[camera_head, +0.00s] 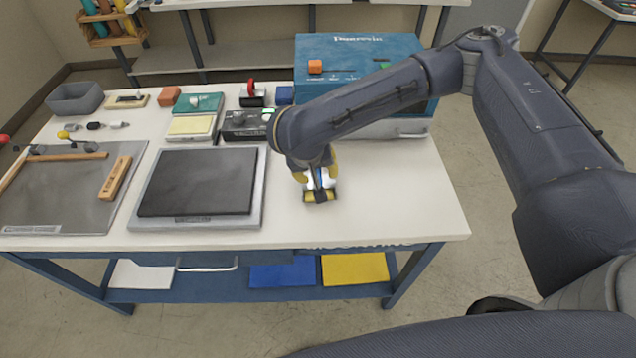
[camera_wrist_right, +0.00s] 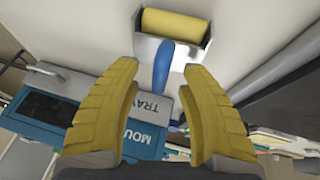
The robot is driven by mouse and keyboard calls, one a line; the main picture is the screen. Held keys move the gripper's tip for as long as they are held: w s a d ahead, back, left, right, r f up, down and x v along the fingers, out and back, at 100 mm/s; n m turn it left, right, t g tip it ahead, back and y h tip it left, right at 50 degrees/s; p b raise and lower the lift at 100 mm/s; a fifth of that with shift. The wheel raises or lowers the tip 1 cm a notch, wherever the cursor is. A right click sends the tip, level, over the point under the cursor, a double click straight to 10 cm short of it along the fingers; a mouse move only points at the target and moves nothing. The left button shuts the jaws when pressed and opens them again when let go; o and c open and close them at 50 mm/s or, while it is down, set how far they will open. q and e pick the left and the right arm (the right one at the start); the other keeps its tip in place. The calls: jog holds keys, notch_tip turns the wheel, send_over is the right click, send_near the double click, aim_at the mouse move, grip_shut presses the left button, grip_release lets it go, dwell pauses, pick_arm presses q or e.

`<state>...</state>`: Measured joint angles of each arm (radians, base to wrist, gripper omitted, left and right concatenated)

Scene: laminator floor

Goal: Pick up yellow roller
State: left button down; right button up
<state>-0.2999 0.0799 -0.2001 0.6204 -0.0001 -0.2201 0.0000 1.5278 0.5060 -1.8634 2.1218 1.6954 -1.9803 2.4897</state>
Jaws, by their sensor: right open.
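The yellow roller (camera_head: 321,196) lies on the white table top, to the right of the black press plate. In the right wrist view the yellow roller (camera_wrist_right: 174,25) sits in a grey metal frame, with a blue handle (camera_wrist_right: 162,66) pointing toward my gripper. My right gripper (camera_head: 316,176) is over the roller in the head view and hides part of it. In the right wrist view the yellow fingers of my right gripper (camera_wrist_right: 165,95) are apart, with the blue handle beyond and between their tips. Whether they touch it is unclear. My left gripper does not show.
A dark plate on a grey base (camera_head: 197,183) lies left of the roller. A blue machine (camera_head: 359,65) stands behind my right forearm. A cutting board (camera_head: 66,190) with wooden parts is at the left. The table's right front corner (camera_head: 415,210) is clear.

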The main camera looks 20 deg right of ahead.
jog(key=shift+w+d+f, duration=0.15)
jog(key=shift+w+f, duration=0.05)
jog(key=shift+f, duration=0.3)
jog(key=shift+c, duration=0.2)
grip_shut()
